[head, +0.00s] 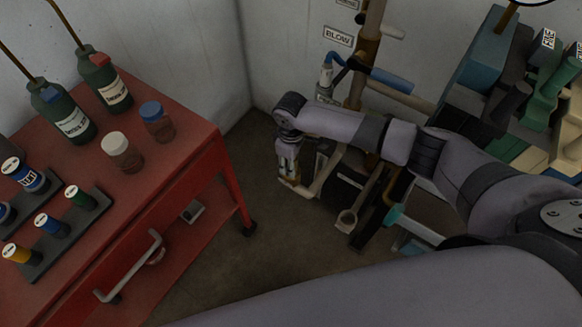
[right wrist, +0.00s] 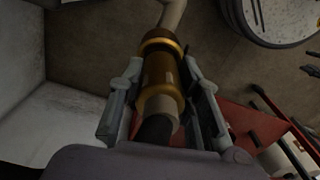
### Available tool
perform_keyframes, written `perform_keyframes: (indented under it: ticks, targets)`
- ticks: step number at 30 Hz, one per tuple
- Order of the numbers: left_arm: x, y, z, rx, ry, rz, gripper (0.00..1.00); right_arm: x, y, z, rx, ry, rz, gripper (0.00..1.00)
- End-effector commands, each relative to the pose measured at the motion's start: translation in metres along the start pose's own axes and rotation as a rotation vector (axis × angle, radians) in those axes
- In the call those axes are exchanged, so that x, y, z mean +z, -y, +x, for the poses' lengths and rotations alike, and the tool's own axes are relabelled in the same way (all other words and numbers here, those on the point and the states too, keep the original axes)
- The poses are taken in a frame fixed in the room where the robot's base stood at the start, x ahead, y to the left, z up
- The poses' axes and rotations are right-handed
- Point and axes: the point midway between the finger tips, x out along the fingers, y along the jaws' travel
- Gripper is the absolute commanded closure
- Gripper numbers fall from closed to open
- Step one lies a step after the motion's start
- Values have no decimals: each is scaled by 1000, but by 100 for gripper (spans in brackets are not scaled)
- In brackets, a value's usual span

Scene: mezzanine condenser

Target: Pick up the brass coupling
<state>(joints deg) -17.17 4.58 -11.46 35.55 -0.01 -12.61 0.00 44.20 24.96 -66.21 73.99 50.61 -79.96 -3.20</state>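The brass coupling (right wrist: 160,72) shows in the right wrist view as a golden ribbed cylinder. A pale rod runs out of its far end and a dark piece out of its near end. My right gripper (right wrist: 162,75) has one finger on each side of it, with narrow gaps that look clear of the brass. In the head view my right gripper (head: 290,175) points down beside the pipework near the back corner. There the coupling is hard to make out behind the gripper. My left gripper is out of view.
A red cart (head: 190,160) with green bottles (head: 102,80), jars and racked vials stands at the left. A vertical pipe with a blue-handled valve (head: 392,80) stands behind my right arm. Green and grey machinery (head: 480,70) fills the right. Floor between cart and pipework is clear.

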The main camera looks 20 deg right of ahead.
Motion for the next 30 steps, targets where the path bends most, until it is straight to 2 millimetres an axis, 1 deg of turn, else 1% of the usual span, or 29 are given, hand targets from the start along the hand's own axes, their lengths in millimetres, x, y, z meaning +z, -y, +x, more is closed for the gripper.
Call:
perform_keyframes:
  ticks: [1,12,13,30]
  targets:
    - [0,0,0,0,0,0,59,0,0,0,0,0,0,74]
    - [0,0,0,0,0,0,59,0,0,0,-1,0,0,99]
    - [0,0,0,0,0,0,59,0,0,0,-1,0,0,100]
    - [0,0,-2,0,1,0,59,-1,0,-3,0,-2,0,100]
